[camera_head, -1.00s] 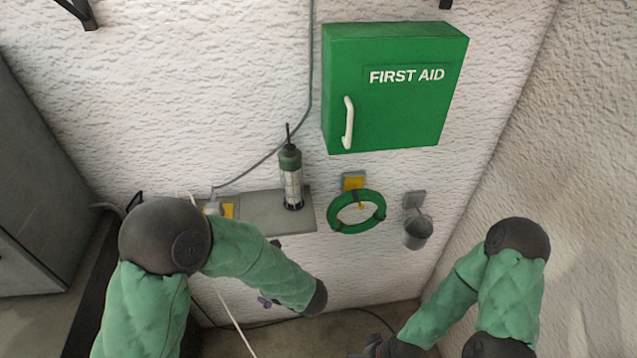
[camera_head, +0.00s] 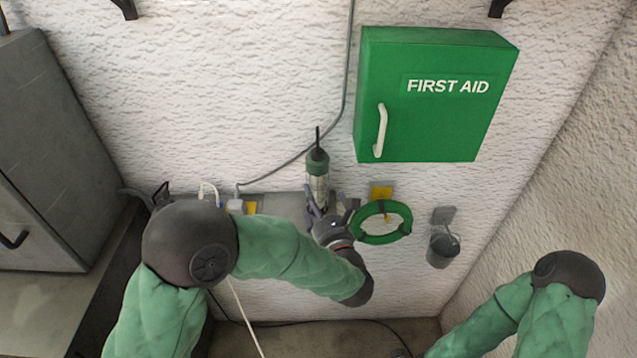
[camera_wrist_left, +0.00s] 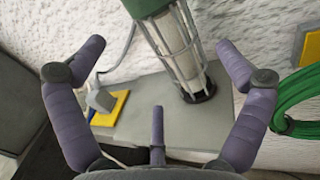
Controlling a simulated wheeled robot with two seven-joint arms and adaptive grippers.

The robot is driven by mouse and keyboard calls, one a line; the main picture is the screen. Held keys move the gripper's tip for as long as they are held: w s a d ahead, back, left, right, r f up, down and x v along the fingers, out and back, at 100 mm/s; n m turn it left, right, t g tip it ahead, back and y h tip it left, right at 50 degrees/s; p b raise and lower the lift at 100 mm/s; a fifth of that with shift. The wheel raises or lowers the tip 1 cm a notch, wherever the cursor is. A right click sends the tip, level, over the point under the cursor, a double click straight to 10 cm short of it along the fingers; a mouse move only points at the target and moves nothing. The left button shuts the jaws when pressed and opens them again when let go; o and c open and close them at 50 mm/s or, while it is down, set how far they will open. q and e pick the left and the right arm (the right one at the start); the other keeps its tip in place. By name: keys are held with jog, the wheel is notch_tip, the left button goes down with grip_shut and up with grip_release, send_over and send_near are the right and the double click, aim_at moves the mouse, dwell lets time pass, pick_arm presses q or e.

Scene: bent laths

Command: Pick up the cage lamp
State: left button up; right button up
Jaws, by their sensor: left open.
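The cage lamp (camera_head: 317,176) stands upright on a narrow grey shelf (camera_head: 283,205) against the white wall. It has a green top and a clear tube inside a wire cage. My left gripper (camera_head: 322,207) is open in front of the lamp's lower part. In the left wrist view the lamp (camera_wrist_left: 180,50) shows between and beyond the spread purple fingers of my left gripper (camera_wrist_left: 165,60), its dark foot on the shelf. I see no grip on it. My right arm shows at the lower right, but its gripper is out of view.
A green hose ring (camera_head: 383,238) hangs just right of my left gripper. A grey bucket (camera_head: 443,250) hangs farther right. A green first aid cabinet (camera_head: 430,100) is above. A white plug (camera_wrist_left: 100,100) and yellow plate (camera_wrist_left: 112,110) are left of the lamp.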

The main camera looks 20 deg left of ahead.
aim_at(316, 190)
pick_arm(q)
jog(key=shift+x, duration=1.1)
jog(key=x, duration=0.2)
jog(key=f+b+x, duration=0.1)
jog(key=x, duration=0.1)
jog(key=shift+w, duration=0.3)
jog(key=shift+w+a, duration=0.2)
jog(key=shift+w, duration=0.15)
jog(key=shift+r, duration=0.15)
jog(key=c, duration=1.6)
